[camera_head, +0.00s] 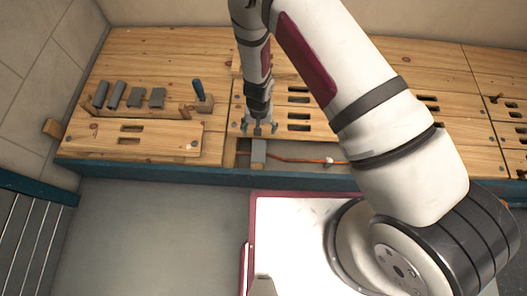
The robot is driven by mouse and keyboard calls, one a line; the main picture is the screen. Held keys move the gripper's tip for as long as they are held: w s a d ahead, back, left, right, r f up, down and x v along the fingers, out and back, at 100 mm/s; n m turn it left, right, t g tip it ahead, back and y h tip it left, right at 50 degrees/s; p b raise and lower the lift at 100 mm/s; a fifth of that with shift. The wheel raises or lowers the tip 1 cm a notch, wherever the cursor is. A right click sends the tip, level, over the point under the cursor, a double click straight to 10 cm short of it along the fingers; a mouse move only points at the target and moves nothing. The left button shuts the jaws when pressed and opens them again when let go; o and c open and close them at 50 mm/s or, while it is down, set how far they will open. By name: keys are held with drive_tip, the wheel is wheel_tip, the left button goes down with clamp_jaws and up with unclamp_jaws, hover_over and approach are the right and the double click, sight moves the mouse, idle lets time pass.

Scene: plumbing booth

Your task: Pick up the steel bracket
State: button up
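A small grey metal piece (259,151), which looks like the steel bracket, lies in the opening at the front of the wooden bench. My gripper (260,128) points down just above and behind it in the picture. Its two fingers are spread apart, with nothing clearly seen between them. I cannot tell whether the fingertips touch the metal piece or how high they are over it.
Several grey metal pieces (117,94) and a blue-handled tool (198,90) sit on the bench's left. A slotted wooden board (165,137) lies in front of them. The grey floor (150,235) is clear.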

drive_tip(key=b, duration=0.3)
hover_over(259, 145)
drive_tip(key=f, duration=0.8)
drive_tip(key=shift+s+d+f, duration=0.25)
drive_tip(key=shift+s+f, duration=0.1)
drive_tip(key=shift+f, duration=0.05)
drive_tip(key=shift+w+a+f+b, duration=0.2)
drive_tip(key=shift+f+b, duration=0.55)
drive_tip(key=shift+f, duration=0.65)
drive_tip(key=shift+w+a+f+b, duration=0.15)
drive_tip(key=shift+f+b, duration=0.6)
drive_tip(key=shift+f, duration=0.6)
drive_tip(key=shift+d, duration=0.1)
